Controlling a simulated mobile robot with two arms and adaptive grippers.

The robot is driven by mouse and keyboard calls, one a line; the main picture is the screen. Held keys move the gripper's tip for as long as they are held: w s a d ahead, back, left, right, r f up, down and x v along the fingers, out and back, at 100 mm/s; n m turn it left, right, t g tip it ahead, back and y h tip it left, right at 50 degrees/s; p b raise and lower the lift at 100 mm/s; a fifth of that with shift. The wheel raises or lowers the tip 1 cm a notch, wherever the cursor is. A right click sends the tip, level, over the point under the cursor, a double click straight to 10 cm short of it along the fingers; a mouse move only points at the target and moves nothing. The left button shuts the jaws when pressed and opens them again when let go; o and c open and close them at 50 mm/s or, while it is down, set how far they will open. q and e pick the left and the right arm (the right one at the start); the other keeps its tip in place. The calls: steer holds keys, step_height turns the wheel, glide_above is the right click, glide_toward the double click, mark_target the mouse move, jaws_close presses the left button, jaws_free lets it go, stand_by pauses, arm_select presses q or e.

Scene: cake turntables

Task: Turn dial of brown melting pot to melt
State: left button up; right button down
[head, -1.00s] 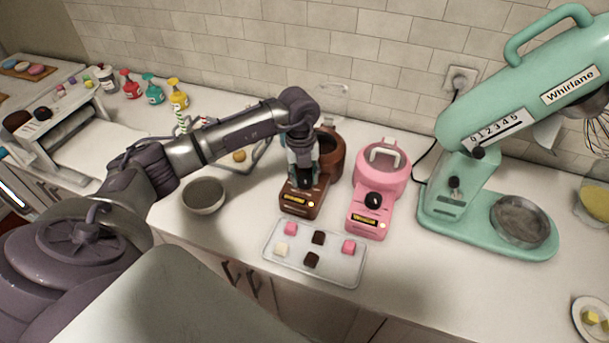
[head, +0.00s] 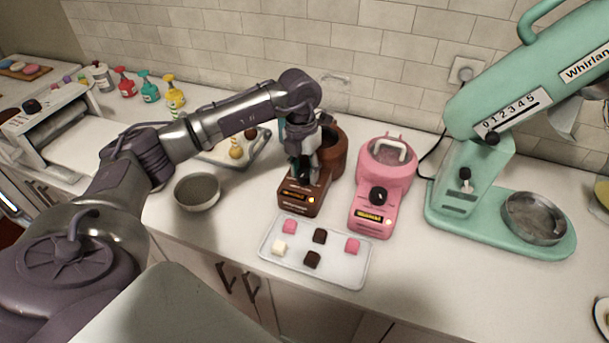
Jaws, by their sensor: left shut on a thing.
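The brown melting pot (head: 291,203) stands on the counter in the head view, with its round bowl (head: 334,150) at the back and a small lit display on its front. My left gripper (head: 302,174) points down over the pot's front top, where the dial is. It is shut on the dial, which the fingers mostly hide. I cannot read the dial's setting. My right gripper is not in view.
A pink melting pot (head: 371,212) with a black dial stands close on the right. A white tray (head: 343,272) with several pink, white and dark pieces lies in front. A grey bowl (head: 197,192) is at left, and a mint stand mixer (head: 462,200) at right.

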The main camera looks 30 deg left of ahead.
mark_target(302, 170)
arm_select(q)
steer(key=shift+m+b, duration=0.45)
steer(key=shift+m, duration=0.35)
steer(key=shift+w+r, duration=0.1)
steer(key=o, duration=1.1)
steer(key=shift+o, duration=0.2)
step_height(302, 170, up, 12)
steer(key=shift+a, duration=0.4)
